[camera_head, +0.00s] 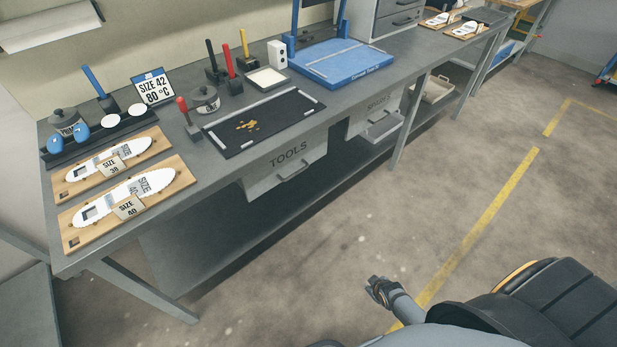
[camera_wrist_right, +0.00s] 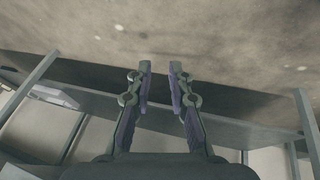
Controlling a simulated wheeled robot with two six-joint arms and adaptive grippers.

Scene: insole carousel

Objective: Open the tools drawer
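The tools drawer (camera_head: 262,181) is a grey box under the workbench top, with TOOLS lettered on its front. Its bar handle (camera_head: 295,171) sits low on that front, and the drawer looks shut. My right gripper (camera_head: 374,286) is over the floor in front of the bench, below and to the right of the handle and clear of it. In the right wrist view, the same gripper (camera_wrist_right: 161,72) has its two fingers apart with nothing between them. The drawer cannot be made out for certain in that view. My left gripper is not in view.
The workbench (camera_head: 190,139) carries insole boards, a black mat (camera_head: 290,116) and a blue tray (camera_head: 345,72). A bench leg (camera_head: 408,130) stands right of the drawers. The floor in front is clear.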

